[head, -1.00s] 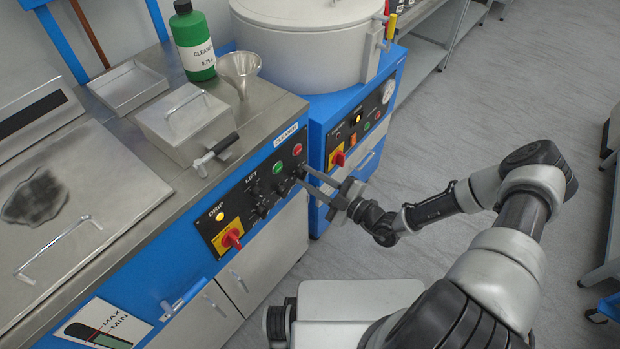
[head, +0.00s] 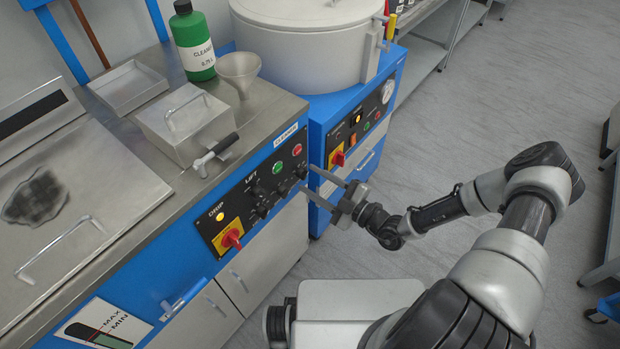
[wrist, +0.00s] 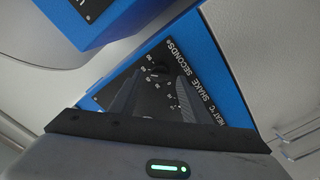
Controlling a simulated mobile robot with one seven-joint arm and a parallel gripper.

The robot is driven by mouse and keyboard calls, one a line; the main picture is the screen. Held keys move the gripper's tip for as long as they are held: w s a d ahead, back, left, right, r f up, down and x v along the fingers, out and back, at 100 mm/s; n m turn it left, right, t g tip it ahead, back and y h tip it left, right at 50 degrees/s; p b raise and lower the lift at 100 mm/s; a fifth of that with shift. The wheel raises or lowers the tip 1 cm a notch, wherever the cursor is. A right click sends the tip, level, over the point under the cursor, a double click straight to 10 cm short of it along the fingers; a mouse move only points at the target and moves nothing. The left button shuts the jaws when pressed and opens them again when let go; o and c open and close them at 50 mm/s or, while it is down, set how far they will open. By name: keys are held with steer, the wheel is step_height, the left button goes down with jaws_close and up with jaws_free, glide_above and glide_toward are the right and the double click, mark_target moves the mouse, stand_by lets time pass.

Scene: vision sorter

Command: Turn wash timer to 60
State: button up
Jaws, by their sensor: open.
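My gripper (head: 306,178) is open and empty. Its two fingers point at the right end of the cleaner's control panel (head: 255,222) in the head view. Several small black knobs sit on that panel, and the one nearest the fingertips (head: 302,172) is partly hard to make out. The fingers cover part of the scale. The knob's setting is too small to read, and no label reading wash shows.
A red switch on a yellow plate (head: 232,238), a green button (head: 278,168) and a red button (head: 297,149) share the panel. A second blue machine (head: 318,125) with a white drum stands close to the right. A lever handle (head: 222,147) overhangs above.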

steer(key=v, duration=1.6)
steer(key=shift+p, duration=0.35)
